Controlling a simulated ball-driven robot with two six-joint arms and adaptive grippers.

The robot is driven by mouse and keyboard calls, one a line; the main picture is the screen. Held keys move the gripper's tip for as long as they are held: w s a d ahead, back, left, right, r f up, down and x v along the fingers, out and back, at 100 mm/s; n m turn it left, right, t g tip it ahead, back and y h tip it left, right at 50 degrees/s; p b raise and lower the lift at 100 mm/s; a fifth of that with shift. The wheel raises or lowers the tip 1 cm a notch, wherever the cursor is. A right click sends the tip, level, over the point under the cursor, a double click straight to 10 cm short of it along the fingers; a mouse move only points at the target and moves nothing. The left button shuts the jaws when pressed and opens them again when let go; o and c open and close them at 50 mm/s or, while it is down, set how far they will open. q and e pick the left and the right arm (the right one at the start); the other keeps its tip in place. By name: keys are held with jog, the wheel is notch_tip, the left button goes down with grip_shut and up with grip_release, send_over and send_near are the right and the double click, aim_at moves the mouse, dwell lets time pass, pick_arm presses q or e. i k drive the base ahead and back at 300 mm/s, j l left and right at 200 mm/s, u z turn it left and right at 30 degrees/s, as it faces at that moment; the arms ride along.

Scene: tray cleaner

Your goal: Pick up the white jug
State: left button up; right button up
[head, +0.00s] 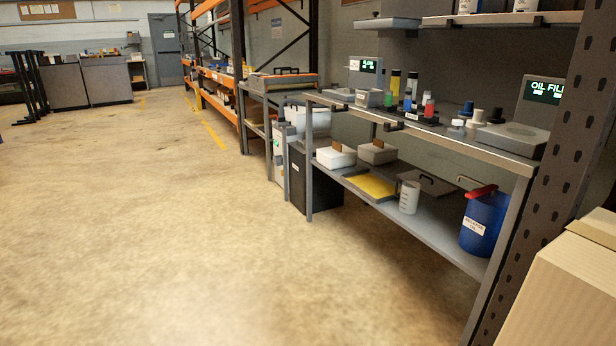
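A white jug (409,197) stands upright on the lower shelf (436,231) of the grey workbench at the right. It looks like a small white measuring jug with faint marks on its side. It stands between a yellow tray (370,186) on its left and a blue container (484,222) on its right. The bench top is above it, and its front is open to the aisle. Neither of my grippers shows in the head view.
The bench top (480,150) holds bottles, small boxes and a scale-like device (513,139). A bench leg (309,170) and a dark upright (560,160) flank the shelf. Cardboard boxes (565,290) stand at the lower right. The concrete floor (190,240) is clear.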

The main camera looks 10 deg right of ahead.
aim_at(410, 192)
jog(key=i+j, duration=0.1)
jog(key=i, duration=0.45)
jog(key=i+z, duration=0.1)
jog(key=i, duration=0.5)
jog(key=i+j+z, duration=0.1)
jog(key=i, duration=0.45)
jog(key=j, duration=0.1)
